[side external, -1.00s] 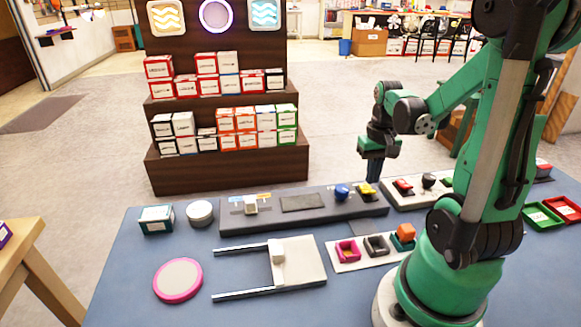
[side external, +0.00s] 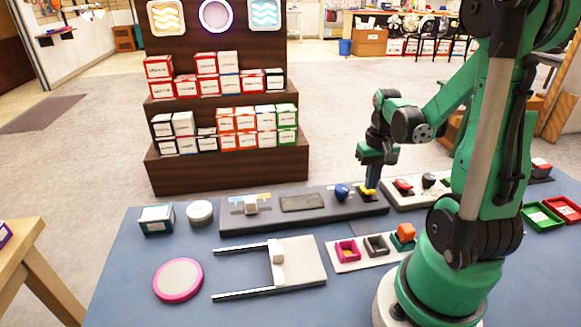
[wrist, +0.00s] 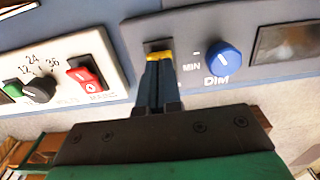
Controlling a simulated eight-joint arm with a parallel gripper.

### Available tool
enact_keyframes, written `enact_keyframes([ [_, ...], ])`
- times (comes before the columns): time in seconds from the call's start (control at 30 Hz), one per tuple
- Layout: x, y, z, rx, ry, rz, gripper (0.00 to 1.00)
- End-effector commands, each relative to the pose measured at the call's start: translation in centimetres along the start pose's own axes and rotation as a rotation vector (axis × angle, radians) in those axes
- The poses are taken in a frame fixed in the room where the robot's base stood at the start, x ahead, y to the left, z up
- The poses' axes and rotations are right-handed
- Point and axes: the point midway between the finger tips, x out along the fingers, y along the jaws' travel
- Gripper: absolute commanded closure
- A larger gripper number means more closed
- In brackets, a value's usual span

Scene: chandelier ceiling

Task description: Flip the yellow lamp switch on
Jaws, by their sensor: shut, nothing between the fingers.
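The yellow lamp switch (side external: 366,190) sits at the right end of a long dark grey panel (side external: 240,222), beside the blue knob (side external: 342,192). In the wrist view a strip of the yellow switch (wrist: 159,55) shows just past my fingertips; my fingers hide the rest. My gripper (side external: 369,183) points down with its tips at the switch, and it also shows in the wrist view (wrist: 160,66). Its fingers are shut together with nothing between them. I cannot tell whether the tips press the switch or which way it is tilted.
The blue DIM knob (wrist: 224,60) is close beside my fingers. A white panel with a red switch (wrist: 86,80) and a dark dial (wrist: 38,90) lies on the other side. A white sliding plate (side external: 300,262) and a pink-rimmed disc (side external: 178,280) lie nearer on the blue table.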

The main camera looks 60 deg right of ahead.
Motion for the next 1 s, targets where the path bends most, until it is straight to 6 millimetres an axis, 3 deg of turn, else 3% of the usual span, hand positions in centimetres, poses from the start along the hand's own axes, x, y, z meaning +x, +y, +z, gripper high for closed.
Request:
enact_keyframes([
  [0.73,1.1,0.0,0.0,0.0,0.0,0.0,1.0],
  [1.0,-0.3,0.0,0.0,0.0,0.0,0.0,1.0],
])
